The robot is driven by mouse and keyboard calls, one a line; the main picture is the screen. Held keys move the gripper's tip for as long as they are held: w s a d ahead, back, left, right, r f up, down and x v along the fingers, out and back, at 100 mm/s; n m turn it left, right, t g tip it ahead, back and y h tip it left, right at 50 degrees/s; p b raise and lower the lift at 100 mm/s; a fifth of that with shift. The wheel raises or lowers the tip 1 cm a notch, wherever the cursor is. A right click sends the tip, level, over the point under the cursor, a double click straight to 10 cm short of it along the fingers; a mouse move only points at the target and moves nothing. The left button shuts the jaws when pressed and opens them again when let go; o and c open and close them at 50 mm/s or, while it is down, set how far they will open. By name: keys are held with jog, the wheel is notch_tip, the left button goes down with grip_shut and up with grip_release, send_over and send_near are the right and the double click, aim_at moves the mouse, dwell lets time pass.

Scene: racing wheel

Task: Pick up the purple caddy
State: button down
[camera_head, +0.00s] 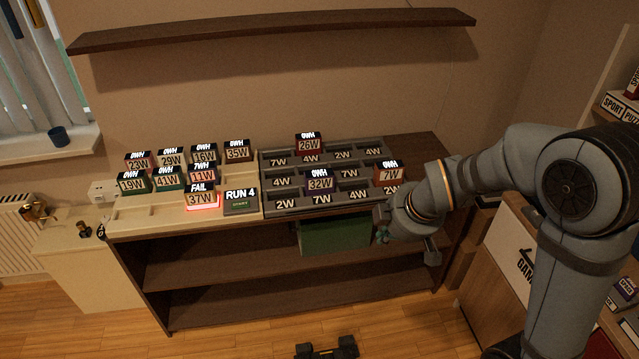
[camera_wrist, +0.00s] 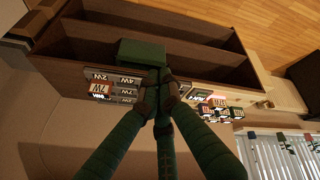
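A purple caddy (camera_head: 319,185) labelled 32W sits upright in the front part of the dark grey sorting tray (camera_head: 290,207), in the head view. I cannot make it out in the wrist view, where my fingers cover part of the tray. My gripper (camera_head: 383,224) is in front of the shelf unit, right of the purple caddy and apart from it, a little below the top's front edge. In the wrist view my fingers (camera_wrist: 157,84) run close together at their tips. I see no caddy between them, and their exact gap is unclear.
Red caddies 26W (camera_head: 309,143) and 7W (camera_head: 388,174) stand in the same tray. Several caddies crowd the beige tray (camera_head: 143,211) at left, beside the RUN 4 block (camera_head: 240,202). A green box (camera_head: 335,233) is below the top. A long shelf (camera_head: 270,28) hangs above.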

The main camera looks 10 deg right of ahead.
jog(key=c, duration=2.5)
grip_release()
jog(key=o, duration=1.8)
